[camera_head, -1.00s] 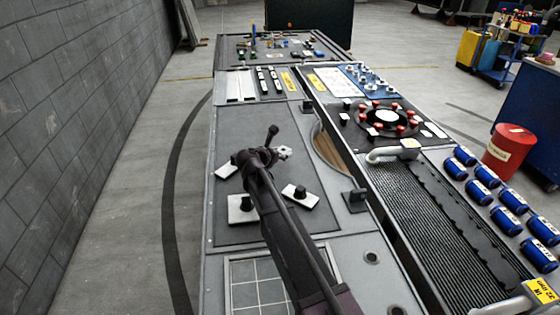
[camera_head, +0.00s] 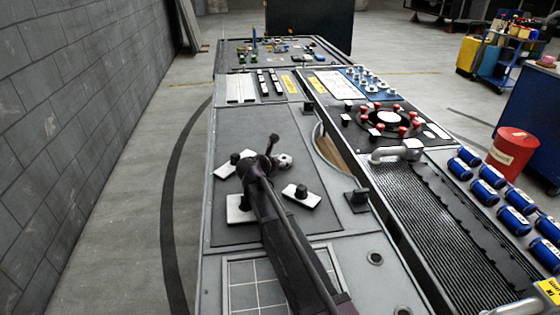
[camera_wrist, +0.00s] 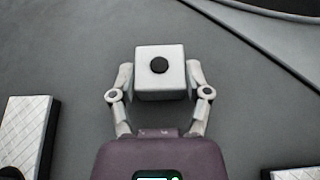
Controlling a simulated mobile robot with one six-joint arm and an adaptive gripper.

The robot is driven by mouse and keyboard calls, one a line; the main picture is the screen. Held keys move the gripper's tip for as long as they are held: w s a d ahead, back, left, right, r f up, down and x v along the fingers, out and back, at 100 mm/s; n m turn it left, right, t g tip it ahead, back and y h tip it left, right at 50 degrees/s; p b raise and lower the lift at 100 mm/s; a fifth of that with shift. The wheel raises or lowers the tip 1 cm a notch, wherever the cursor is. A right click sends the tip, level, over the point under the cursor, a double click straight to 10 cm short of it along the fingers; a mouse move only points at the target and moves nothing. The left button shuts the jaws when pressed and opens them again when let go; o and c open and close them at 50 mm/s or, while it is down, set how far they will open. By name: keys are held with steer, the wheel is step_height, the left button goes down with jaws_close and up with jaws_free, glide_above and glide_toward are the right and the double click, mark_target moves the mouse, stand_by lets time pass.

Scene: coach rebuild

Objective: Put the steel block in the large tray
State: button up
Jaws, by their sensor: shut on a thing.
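The steel block (camera_wrist: 159,76) is a pale grey cube with a dark round spot on its top. In the wrist view it sits between the two fingers of my gripper (camera_wrist: 160,82), which is shut on it. In the head view my gripper (camera_head: 280,161) is over the dark grey mat at the middle of the near bench, and the block shows small and pale at its tip. I cannot tell how high it is above the mat. I cannot tell which surface is the large tray; a framed panel with a grid (camera_head: 265,290) lies at the near end, partly behind my arm.
Pale plates with black knobs lie on the mat, one right of my arm (camera_head: 301,197) and others to its left. A black knobbed post (camera_head: 357,198) stands at the mat's right edge. A ribbed unit (camera_head: 430,205), blue cans and a red drum (camera_head: 512,153) are further right.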

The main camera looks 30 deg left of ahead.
steer(key=shift+f, duration=0.15)
steer(key=o, duration=1.3)
steer(key=shift+o, duration=0.2)
steer(key=shift+r, duration=0.3)
steer(key=p+v, duration=0.4)
steer(key=v, duration=0.8)
steer(key=shift+d+p, duration=0.1)
steer(key=shift+p, duration=0.25)
